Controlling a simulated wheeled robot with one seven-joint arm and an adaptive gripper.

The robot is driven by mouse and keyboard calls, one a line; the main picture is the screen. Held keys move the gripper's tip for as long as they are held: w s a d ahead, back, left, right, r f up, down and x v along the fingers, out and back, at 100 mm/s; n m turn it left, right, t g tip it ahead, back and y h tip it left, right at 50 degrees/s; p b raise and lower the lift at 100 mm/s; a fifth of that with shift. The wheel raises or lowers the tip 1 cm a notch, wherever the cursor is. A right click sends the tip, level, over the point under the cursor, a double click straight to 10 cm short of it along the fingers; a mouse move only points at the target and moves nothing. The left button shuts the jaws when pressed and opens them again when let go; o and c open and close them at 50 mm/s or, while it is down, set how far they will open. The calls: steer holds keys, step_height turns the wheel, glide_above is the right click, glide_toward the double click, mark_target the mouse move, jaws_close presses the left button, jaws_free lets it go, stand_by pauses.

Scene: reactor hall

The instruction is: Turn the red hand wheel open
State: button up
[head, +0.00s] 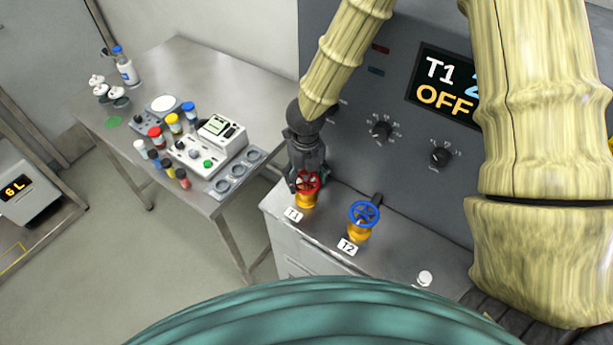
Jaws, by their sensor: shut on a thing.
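The red hand wheel (308,186) sits on a yellow valve body (306,200) at the left end of the metal ledge, behind the T1 label (293,214). My gripper (305,184) comes down from above and behind and is shut on the red wheel. The fingers and wrist hide the wheel's back part. The display (447,84) on the grey panel reads T1 and OFF; its right side is hidden by my arm.
A blue hand wheel (364,214) on a yellow valve stands to the right, behind the T2 label (347,247). Panel knobs (381,130) are behind. A steel table (228,76) at left holds bottles, colored-cap vials and an instrument (208,150). Floor at lower left is clear.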

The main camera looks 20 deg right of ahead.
steer(key=n, duration=0.5)
steer(key=shift+w+r+n, duration=0.15)
steer(key=shift+w+n, duration=0.05)
steer(key=shift+n, duration=0.1)
steer(key=n, duration=0.5)
steer(key=shift+n, duration=0.4)
steer(key=o, duration=1)
steer(key=shift+s, duration=0.1)
